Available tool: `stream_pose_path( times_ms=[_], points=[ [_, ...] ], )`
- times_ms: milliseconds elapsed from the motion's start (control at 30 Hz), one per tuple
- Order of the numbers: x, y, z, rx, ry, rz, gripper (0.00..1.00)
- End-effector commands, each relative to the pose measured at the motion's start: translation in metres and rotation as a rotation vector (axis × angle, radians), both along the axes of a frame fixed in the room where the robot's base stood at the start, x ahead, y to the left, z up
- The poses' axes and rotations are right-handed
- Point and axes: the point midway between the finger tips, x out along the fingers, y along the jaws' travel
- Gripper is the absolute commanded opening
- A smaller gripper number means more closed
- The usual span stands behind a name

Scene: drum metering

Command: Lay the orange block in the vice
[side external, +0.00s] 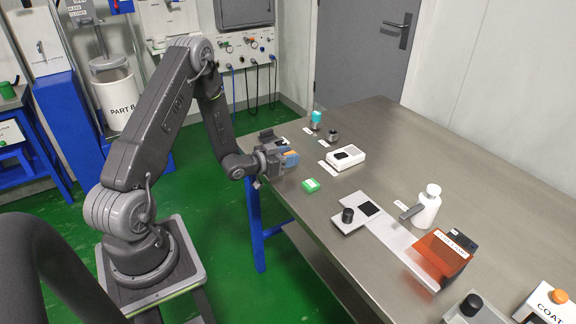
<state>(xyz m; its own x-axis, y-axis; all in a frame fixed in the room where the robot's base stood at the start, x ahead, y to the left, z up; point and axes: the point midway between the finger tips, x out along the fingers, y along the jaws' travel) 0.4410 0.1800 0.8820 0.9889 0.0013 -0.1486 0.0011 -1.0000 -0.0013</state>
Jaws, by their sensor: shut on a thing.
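My gripper (277,156) is at the far left edge of the steel table, its fingers shut on the small orange block (290,154). Only part of the block shows, as the gripper hides the rest. A blue body (291,162), which looks like the vice, is right at the block and fingers. I cannot tell whether the block rests in it or is held just above it. Most of the blue body is hidden behind the gripper.
A white bottle (427,207) and an orange transparent guard (442,255) stand nearer.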

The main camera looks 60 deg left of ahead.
Motion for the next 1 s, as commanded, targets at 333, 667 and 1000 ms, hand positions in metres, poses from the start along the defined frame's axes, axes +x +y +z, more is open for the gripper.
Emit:
stream_pose_path(
  times_ms=[333,667,1000],
  points=[
    [0.0,0.0,-0.034,-0.001,0.001,0.0,0.15],
    [-0.001,0.0,-0.037,-0.001,0.002,0.0,0.15],
    [-0.001,0.0,-0.038,-0.001,0.002,-0.001,0.63]
  ],
)
